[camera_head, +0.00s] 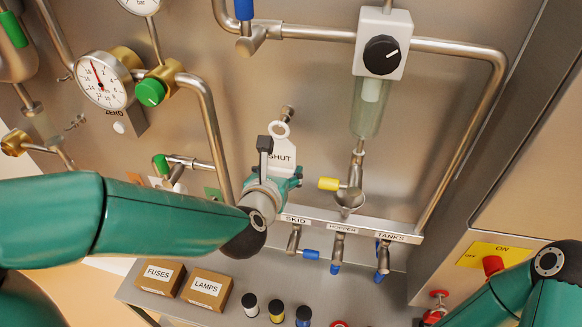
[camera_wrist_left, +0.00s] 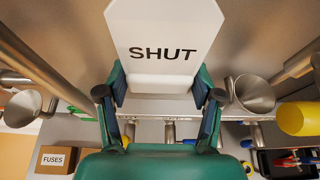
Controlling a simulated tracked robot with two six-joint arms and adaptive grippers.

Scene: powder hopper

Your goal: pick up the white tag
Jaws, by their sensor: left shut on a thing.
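The white tag (camera_head: 281,157) reads SHUT and has a ring at its top, just below a metal peg (camera_head: 288,112) on the steel panel. I cannot tell whether the ring is still on the peg. My left gripper (camera_head: 276,178) is shut on the tag's lower part. In the left wrist view, the tag (camera_wrist_left: 165,25) stands upright between the two fingers of my left gripper (camera_wrist_left: 160,88). Its ring is out of that view. My right arm shows at the lower right of the head view, but its gripper is not seen.
A rail (camera_head: 350,222) labelled SKID, HOPPER and TANKS runs right of my left gripper, with several valves. A yellow-handled valve (camera_head: 329,184) is close by. Pipes and a gauge (camera_head: 104,80) are at left. FUSES (camera_head: 160,276) and LAMPS (camera_head: 206,289) boxes stand below on the shelf.

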